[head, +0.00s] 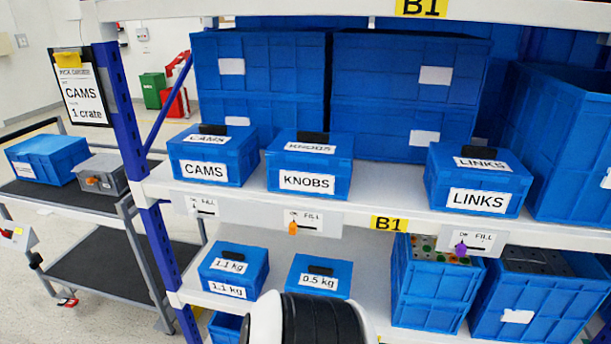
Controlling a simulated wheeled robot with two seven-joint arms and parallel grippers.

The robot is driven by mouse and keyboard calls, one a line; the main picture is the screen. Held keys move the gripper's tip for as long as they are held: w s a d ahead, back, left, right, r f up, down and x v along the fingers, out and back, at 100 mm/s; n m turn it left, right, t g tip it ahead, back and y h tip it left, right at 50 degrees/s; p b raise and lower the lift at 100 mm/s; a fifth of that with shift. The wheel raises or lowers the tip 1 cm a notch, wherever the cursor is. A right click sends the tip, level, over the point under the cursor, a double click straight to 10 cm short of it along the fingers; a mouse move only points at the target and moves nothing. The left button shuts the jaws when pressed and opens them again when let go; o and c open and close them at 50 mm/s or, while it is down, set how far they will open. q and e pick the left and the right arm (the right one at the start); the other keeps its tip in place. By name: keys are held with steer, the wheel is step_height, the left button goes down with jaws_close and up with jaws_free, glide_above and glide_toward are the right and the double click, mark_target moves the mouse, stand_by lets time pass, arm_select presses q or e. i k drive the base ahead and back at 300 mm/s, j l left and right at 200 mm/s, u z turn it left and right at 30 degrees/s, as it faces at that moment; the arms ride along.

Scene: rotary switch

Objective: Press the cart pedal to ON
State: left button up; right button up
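The grey cart (85,205) stands at the left, beside the blue shelf post, with a dark upper deck and a dark lower deck (100,275). A small red part (68,301) shows low by the floor near the cart's left end. It may be the pedal or a wheel brake; I cannot tell which, nor its setting. Neither of my grippers is in view; only a white and black part of my own body shows at the bottom centre.
A blue crate (42,158) and a grey box (100,177) sit on the cart's upper deck. A shelf rack with a blue post (122,120) stands right of the cart, holding blue boxes such as CAMS (205,172). A CAMS order sheet (82,95) hangs above.

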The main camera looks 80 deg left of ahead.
mark_target(70, 303)
steer(key=u, duration=4.5)
steer(key=i+j+z, duration=0.15)
steer(key=i+j, duration=0.6)
steer(key=i, duration=0.45)
steer(key=i+j+z, duration=0.1)
steer(key=i+j, duration=0.8)
steer(key=i, duration=0.2)
steer(key=i+j+z, duration=0.15)
steer(key=i+j, duration=0.8)
steer(key=i, duration=0.2)
